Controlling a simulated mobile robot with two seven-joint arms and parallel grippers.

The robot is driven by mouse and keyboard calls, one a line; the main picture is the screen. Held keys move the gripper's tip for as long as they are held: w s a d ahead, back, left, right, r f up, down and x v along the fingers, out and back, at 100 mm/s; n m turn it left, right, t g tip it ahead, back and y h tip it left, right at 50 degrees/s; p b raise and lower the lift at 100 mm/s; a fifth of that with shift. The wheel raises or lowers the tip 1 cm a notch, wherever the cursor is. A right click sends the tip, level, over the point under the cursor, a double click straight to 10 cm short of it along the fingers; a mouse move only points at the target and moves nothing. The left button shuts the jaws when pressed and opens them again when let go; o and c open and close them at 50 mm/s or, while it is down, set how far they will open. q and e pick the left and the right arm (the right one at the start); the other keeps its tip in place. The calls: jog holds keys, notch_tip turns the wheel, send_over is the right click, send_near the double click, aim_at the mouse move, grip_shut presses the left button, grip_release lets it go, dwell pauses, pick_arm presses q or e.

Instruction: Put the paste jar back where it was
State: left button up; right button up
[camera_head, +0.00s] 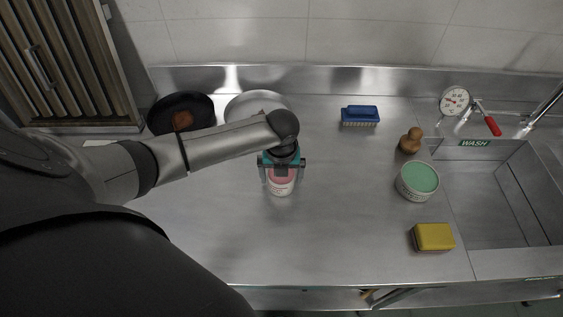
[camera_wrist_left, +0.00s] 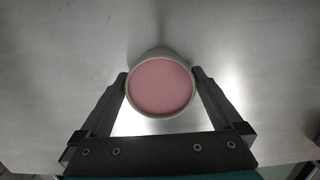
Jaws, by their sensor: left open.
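A pale jar with a pink top (camera_head: 281,188) stands upright on the steel counter, near its middle. My left gripper (camera_head: 282,176) is over it, pointing down, with one finger on each side. In the left wrist view the jar's round pink top (camera_wrist_left: 160,87) lies between the two fingers of the left gripper (camera_wrist_left: 160,76). The fingers are open and very close to the rim; I cannot tell whether they touch it. A larger pale tub with a green top (camera_head: 418,180) stands at the right, by the sink. My right gripper is not in view.
A dark pan (camera_head: 164,112) and a pale plate (camera_head: 243,101) lie at the back left. A blue brush (camera_head: 360,115), a brown wooden knob-shaped object (camera_head: 410,141) and a yellow sponge (camera_head: 433,237) are to the right. The sink (camera_head: 500,200) is at far right. The front middle counter is clear.

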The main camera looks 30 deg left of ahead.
pick_arm(q)
jog(key=shift+r, duration=0.15)
jog(key=c, duration=1.5)
